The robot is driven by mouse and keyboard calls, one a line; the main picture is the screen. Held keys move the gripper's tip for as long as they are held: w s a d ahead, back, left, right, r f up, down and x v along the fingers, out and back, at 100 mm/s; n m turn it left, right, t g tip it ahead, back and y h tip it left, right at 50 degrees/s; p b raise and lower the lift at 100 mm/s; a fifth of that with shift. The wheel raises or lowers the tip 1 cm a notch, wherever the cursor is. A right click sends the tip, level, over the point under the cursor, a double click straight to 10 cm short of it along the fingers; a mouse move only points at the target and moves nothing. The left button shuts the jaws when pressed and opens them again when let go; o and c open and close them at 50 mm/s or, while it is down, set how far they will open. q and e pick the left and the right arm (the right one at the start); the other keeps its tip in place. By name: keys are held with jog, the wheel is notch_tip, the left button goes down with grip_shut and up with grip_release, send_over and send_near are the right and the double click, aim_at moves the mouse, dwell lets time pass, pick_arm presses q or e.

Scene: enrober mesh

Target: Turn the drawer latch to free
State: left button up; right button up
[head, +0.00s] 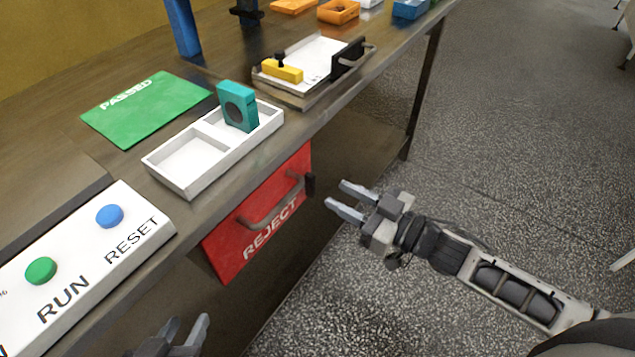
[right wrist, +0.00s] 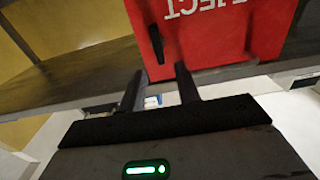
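The red REJECT drawer (head: 262,215) is set under the table's front edge, with a grey bar handle (head: 272,205) across it. The black latch (head: 310,184) sits at the drawer's right edge and stands about upright. In the right wrist view the latch (right wrist: 156,45) shows at the left of the red drawer front (right wrist: 215,35). My right gripper (head: 346,198) is open and empty, a short way right of the latch and apart from it. My left gripper (head: 192,335) is at the bottom edge, partly cut off, with its fingers apart and nothing between them.
A white two-part tray (head: 190,165) with a teal block (head: 237,106) stands on the table above the drawer. A button panel (head: 75,265) lies at left, a green PASSED mat (head: 145,105) behind. A fixture with a yellow bar (head: 282,71) is farther right.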

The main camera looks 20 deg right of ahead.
aim_at(314, 182)
jog(key=x, duration=0.6)
jog(key=shift+w+a, duration=0.15)
jog(key=shift+w, duration=0.05)
grip_shut()
